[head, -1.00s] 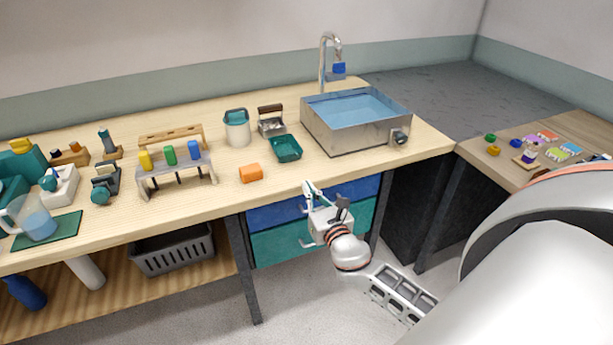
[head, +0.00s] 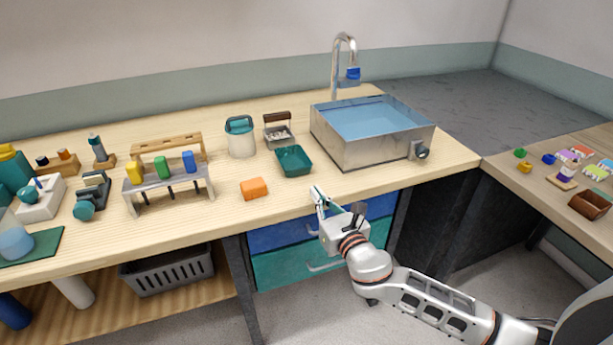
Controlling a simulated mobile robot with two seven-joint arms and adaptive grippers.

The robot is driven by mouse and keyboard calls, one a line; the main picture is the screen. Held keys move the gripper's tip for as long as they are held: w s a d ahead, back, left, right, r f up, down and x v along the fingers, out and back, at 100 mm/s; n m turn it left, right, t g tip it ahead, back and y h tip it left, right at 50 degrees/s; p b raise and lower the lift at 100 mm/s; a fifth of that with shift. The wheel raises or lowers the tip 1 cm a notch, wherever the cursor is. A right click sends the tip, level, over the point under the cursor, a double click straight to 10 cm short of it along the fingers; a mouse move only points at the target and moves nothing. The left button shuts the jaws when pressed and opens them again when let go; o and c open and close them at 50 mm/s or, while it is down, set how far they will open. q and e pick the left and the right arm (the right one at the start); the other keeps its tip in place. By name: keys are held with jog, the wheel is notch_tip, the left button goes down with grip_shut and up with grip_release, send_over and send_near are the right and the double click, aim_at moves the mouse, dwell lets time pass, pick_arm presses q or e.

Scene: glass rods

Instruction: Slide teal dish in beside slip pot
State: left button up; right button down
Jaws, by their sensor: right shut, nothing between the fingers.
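The teal dish (head: 294,161), a small open rectangular tray, stands on the wooden bench in front of the sink's left side. A white pot with a teal rim (head: 240,138), which looks like the slip pot, stands to its left and slightly behind, with a gap of bare bench between them. My right gripper (head: 320,194) is at the bench's front edge, to the right of and nearer than the dish, apart from it. It is shut and empty. My left gripper is out of view.
A metal holder with a brown handle (head: 278,131) stands right behind the dish. The steel sink (head: 360,153) is to the right. An orange block (head: 254,189) lies left of my gripper. Drawers (head: 285,236) are below the bench edge.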

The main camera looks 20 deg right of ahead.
aim_at(300, 169)
jog(key=w, duration=0.7)
jog(key=shift+w+a+f+b, duration=0.1)
jog(key=shift+w+a+b, duration=0.15)
jog(key=shift+b, duration=0.15)
jog(key=shift+w, duration=0.7)
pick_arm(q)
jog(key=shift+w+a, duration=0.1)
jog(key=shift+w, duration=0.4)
pick_arm(e)
jog(key=shift+w+a, duration=0.1)
jog(key=shift+w, duration=1)
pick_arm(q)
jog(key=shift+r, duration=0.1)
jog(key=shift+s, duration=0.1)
pick_arm(e)
jog(key=shift+s, duration=0.15)
